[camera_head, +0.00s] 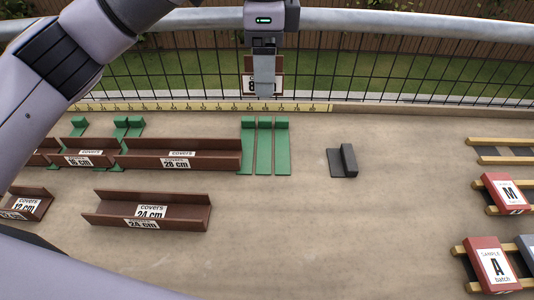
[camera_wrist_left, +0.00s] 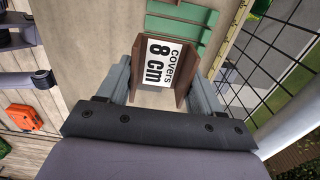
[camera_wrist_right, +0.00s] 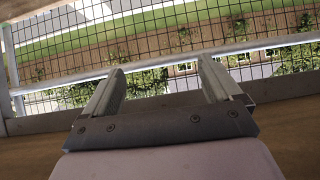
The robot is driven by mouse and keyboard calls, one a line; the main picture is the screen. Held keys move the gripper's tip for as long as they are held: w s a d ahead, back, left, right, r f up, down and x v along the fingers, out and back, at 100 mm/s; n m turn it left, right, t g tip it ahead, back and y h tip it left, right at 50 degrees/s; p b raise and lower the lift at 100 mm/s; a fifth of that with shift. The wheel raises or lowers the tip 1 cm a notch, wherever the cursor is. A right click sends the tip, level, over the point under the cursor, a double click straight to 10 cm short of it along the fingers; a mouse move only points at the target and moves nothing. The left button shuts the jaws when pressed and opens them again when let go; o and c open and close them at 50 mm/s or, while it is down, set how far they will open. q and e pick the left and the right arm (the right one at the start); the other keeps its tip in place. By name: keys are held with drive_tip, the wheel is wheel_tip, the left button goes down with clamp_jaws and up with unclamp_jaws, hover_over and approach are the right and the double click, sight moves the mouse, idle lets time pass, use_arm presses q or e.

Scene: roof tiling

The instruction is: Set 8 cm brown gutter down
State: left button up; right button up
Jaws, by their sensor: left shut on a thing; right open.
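The brown 8 cm gutter (camera_wrist_left: 160,62), with a white "covers 8 cm" label, is held between the fingers of my left gripper (camera_wrist_left: 160,85). In the head view my left gripper (camera_head: 264,88) is near the mesh railing at the back, above the yellow ruler, and largely hides the gutter (camera_head: 279,80). The gutter appears raised above the board there. Green brackets (camera_head: 264,150) stand below it in the head view, at the right end of the brown 28 cm gutter (camera_head: 205,158). My right gripper (camera_wrist_right: 160,95) is open and empty in the right wrist view, facing the railing.
A 24 cm gutter (camera_head: 170,215) and a 12 cm gutter (camera_head: 35,205) lie at the front left. A dark grey angled block (camera_head: 348,160) stands right of the brackets. Sample tiles (camera_head: 490,262) lie on battens at right. The middle front is clear.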

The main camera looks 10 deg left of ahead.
use_arm(q)
drive_tip(key=b, duration=0.2)
hover_over(265, 161)
wheel_tip(265, 161, down, 12)
drive_tip(key=shift+f, duration=0.7)
wheel_tip(265, 161, down, 5)
drive_tip(key=shift+f+b, duration=0.1)
drive_tip(key=shift+b, duration=0.25)
drive_tip(key=shift+f, duration=0.15)
drive_tip(key=o, duration=1)
drive_tip(key=shift+o, duration=0.2)
